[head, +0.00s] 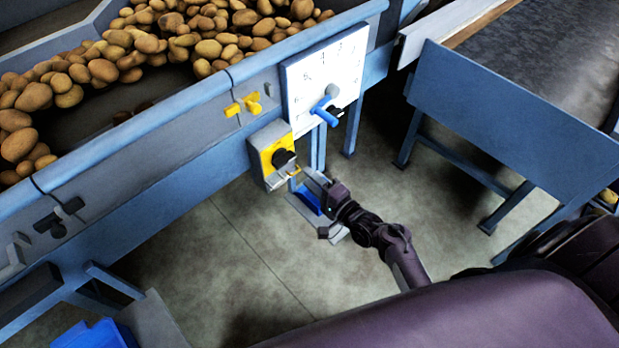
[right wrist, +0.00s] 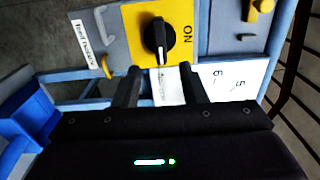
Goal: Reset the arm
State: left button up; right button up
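My right gripper (head: 308,180) is in front of and slightly below a yellow switch box (head: 266,150) on the grader's side. In the right wrist view my right gripper (right wrist: 158,82) has its two dark fingers spread apart, with nothing between them. The black rotary knob (right wrist: 158,40) on the yellow plate lies beyond the fingertips and appears clear of them. "ON" is printed beside the knob. The same knob shows in the head view, partly dark against the plate (head: 283,158). My left gripper is not in either view.
A white numbered dial (head: 325,75) with a blue handle (head: 325,110) is just above the box. A yellow handle (head: 243,105) is to its left. Potatoes (head: 160,40) fill the hopper. A conveyor (head: 510,120) stands right, with bare floor (head: 230,240) below.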

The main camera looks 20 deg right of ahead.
jog(key=s+a+f+n+g+h, duration=0.1)
jog(key=s+f+n+g, duration=0.2)
jog(key=s+f, duration=0.35)
jog(key=s+a+f+n+g+h, duration=0.15)
jog(key=s+f, duration=0.25)
jog(key=f, duration=0.6)
jog(key=s+a+f+n+g, duration=0.1)
jog(key=s+f+n+g, duration=0.3)
jog(key=f, duration=0.5)
jog(key=s+d+f+n+g+h, duration=0.1)
jog(key=s+f, duration=0.3)
jog(key=s, duration=0.5)
jog(key=s+d+f+n+g+h, duration=0.1)
jog(key=s+d+f+n+g, duration=0.1)
jog(key=s, duration=0.7)
jog(key=s+d+f+n+g+h, duration=0.1)
jog(key=s+f+n+g, duration=0.3)
jog(key=s, duration=0.5)
jog(key=shift+s+d+f+n+h, duration=0.15)
jog(key=shift+d+f+n+h, duration=0.2)
jog(key=shift+d+f+n, duration=0.35)
jog(key=shift+f+g, duration=0.15)
jog(key=shift+g, duration=0.1)
